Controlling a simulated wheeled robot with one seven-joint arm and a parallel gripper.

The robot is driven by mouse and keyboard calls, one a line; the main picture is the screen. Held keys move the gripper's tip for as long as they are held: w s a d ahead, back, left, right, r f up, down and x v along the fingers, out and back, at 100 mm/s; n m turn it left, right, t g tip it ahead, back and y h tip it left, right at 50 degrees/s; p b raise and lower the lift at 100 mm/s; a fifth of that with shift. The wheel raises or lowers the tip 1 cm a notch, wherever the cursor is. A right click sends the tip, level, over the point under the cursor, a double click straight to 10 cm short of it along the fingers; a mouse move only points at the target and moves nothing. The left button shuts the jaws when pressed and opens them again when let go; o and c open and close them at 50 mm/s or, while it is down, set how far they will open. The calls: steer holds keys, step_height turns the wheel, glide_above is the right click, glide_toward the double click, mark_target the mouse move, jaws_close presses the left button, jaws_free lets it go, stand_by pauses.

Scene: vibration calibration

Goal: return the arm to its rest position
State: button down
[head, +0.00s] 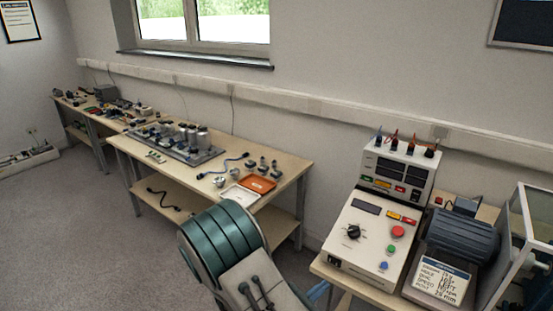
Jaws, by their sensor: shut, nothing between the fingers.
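Part of my arm (225,245) shows at the bottom centre in the head view, a rounded dark green banded joint above a pale link. The link runs down out of the bottom edge of the picture. My gripper is not in this view, so its fingers and whatever is near them cannot be seen.
At the right, a bench (338,280) carries a white control console (370,240), a dark motor (462,235) and a clear-walled enclosure (530,240). A long bench (285,176) along the wall holds an orange tray (258,184) and several instruments. The grey floor (80,225) at left is clear.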

steer(key=s+d+r+m+g+y, duration=0.2)
steer(key=s+d+r+m+g, duration=0.65)
steer(key=s+m+g, duration=0.45)
steer(key=s+a+r+m+t+y, duration=0.4)
steer(key=a+r+m+y, duration=0.1)
steer(key=r+m+y, duration=0.4)
steer(key=shift+r+m+t+y, duration=0.3)
steer(key=shift+r+m+y, duration=0.1)
steer(key=shift+m+y, duration=0.7)
